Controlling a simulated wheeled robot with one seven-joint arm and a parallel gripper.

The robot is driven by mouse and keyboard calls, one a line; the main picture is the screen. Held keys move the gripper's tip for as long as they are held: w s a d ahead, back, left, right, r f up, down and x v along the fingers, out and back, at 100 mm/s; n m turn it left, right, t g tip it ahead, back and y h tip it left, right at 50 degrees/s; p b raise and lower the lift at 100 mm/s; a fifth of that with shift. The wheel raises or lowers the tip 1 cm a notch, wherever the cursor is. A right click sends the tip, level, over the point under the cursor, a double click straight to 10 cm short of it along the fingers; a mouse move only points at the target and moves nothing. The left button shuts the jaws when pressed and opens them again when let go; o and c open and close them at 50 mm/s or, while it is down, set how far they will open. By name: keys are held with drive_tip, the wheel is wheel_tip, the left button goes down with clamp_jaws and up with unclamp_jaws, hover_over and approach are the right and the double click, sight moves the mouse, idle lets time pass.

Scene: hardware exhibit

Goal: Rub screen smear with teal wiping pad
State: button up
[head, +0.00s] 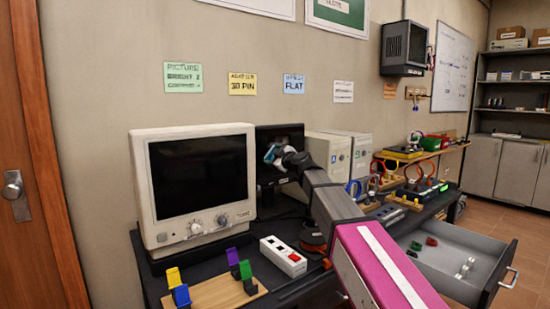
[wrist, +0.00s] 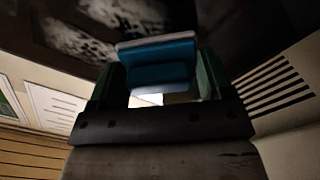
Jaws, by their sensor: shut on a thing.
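My gripper (head: 275,156) is shut on the teal wiping pad (head: 269,154), in front of a dark screen (head: 270,134) right of the big beige monitor. In the wrist view, the teal pad (wrist: 157,52) sits between the two greenish fingers of my gripper (wrist: 158,74). A pale grey, mottled smear (wrist: 72,28) shows on the dark screen at the upper left of the wrist view, and another pale patch lies above the pad. I cannot tell whether the pad touches the screen. My gripper and arm hide part of the screen in the head view.
The beige monitor (head: 198,178) stands close on the left. Pale cases (head: 329,152) stand close on the right. A white power strip (head: 283,257) and a wooden board (head: 222,294) with coloured clips lie in front. A drawer (head: 462,262) hangs open at right.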

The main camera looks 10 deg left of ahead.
sight(283, 143)
drive_tip(key=shift+x, duration=1.05)
idle(0.6)
drive_tip(key=shift+w+d, duration=3.75)
drive_tip(key=shift+w, duration=0.65)
drive_tip(key=shift+s+a+r, duration=0.3)
drive_tip(key=shift+s+a, duration=0.5)
drive_tip(key=shift+s, duration=0.2)
drive_tip(key=shift+s+a+r, duration=0.3)
drive_tip(key=shift+s+a, duration=0.55)
drive_tip(key=shift+s, duration=0.15)
drive_tip(key=shift+s+a+r, duration=0.3)
drive_tip(key=shift+s+a, duration=0.5)
drive_tip(key=shift+s, duration=0.2)
drive_tip(key=shift+s+a, duration=1.35)
drive_tip(key=shift+s, duration=0.05)
drive_tip(key=shift+r, duration=0.95)
drive_tip(key=shift+w+d, duration=1.25)
drive_tip(key=shift+w, duration=0.3)
drive_tip(key=shift+w+d, duration=1.3)
drive_tip(key=shift+w, duration=0.25)
